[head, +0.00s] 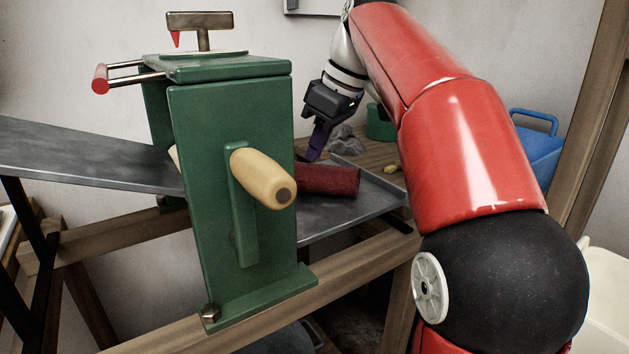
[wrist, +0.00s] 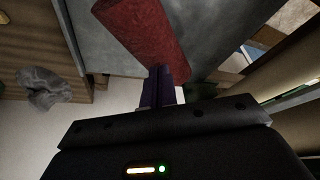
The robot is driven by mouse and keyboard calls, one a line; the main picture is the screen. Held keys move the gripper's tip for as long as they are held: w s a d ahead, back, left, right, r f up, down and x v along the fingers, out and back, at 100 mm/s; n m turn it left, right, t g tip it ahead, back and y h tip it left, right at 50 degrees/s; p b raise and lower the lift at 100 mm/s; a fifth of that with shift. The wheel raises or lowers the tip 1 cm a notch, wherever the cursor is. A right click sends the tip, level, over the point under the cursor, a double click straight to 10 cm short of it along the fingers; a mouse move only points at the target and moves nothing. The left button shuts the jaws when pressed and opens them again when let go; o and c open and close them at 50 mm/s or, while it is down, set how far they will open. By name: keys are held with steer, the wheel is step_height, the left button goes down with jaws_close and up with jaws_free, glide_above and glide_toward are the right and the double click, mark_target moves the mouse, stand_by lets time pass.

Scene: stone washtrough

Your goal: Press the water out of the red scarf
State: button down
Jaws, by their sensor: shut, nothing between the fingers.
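The red scarf (head: 332,180) is a rolled bundle lying on the grey metal tray (head: 372,190) right of the green wringer (head: 230,105). Its left end is hidden behind the wringer frame. In the wrist view the scarf (wrist: 142,30) lies just beyond my fingertips. My gripper (head: 312,156) is shut and empty, pointing down at the scarf's upper edge; I cannot tell whether it touches. Its dark purple fingers also show in the wrist view (wrist: 165,82). The wringer has a crank with a wooden handle (head: 262,178) and a T-shaped top screw (head: 201,30). Its rollers are mostly hidden.
A sloping grey board (head: 80,155) lies left of the wringer. Behind the tray are a crumpled grey cloth (head: 346,140) and a green container (head: 380,122). A blue container (head: 540,150) stands at right, a white basin (head: 606,290) lower right. My red arm hides part of the right side.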

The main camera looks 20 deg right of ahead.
steer(key=shift+f+b, duration=0.4)
steer(key=shift+f, duration=0.4)
stand_by(2.3)
step_height(320, 180, up, 6)
steer(key=p, duration=0.6)
steer(key=shift+r, duration=1.3)
